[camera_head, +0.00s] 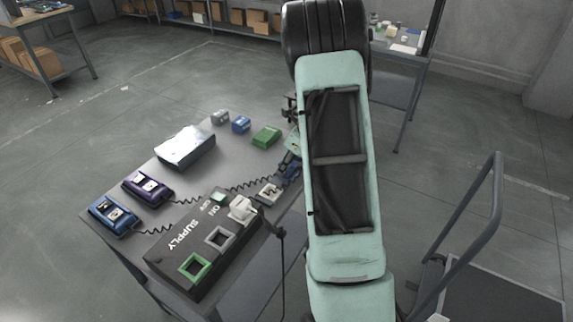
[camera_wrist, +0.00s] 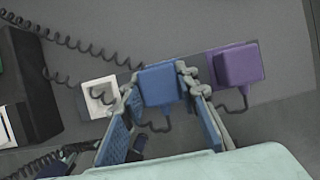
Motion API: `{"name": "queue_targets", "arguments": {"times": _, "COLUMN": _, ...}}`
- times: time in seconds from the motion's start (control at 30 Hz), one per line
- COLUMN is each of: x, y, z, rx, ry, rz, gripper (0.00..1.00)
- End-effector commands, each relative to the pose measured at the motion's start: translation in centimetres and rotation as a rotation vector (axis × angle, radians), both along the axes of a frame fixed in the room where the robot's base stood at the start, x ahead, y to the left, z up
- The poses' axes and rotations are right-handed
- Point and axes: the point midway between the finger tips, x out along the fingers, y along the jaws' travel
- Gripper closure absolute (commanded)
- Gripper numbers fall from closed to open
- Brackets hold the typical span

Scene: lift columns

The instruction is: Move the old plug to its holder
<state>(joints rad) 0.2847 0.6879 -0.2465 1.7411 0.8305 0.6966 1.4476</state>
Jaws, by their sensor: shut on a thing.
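In the wrist view, my gripper (camera_wrist: 160,76) has its two blue fingers on either side of a blue plug (camera_wrist: 160,88) with a dark cord. The blue plug is over a grey holder strip (camera_wrist: 128,78); I cannot tell whether it is seated or raised. A purple plug (camera_wrist: 238,66) stands at the strip's right part, close to the right finger. A white-rimmed square slot (camera_wrist: 100,97) is at the left; it also shows in the head view (camera_head: 268,192). In the head view my gripper (camera_head: 290,166) is mostly hidden behind my arm.
A dark SUPPLY box (camera_head: 165,258) has a green-rimmed socket (camera_head: 196,267), a grey-rimmed socket (camera_head: 219,238) and a white plug (camera_head: 242,208). Purple (camera_head: 147,187) and blue (camera_head: 112,215) devices with coiled cords sit left. A green block (camera_head: 266,137) stands at the table's back.

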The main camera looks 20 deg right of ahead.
Motion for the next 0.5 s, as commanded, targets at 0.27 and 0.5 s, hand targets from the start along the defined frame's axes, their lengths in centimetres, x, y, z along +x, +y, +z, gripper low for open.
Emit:
{"name": "queue_targets", "arguments": {"times": 0.27, "x": 0.0, "y": 0.0, "z": -0.49, "rx": 0.0, "ry": 0.0, "rz": 0.0, "gripper": 0.96}}
{"name": "queue_targets", "arguments": {"times": 0.5, "x": -0.02, "y": 0.0, "z": -0.88, "rx": 0.0, "ry": 0.0, "rz": 0.0, "gripper": 0.96}}
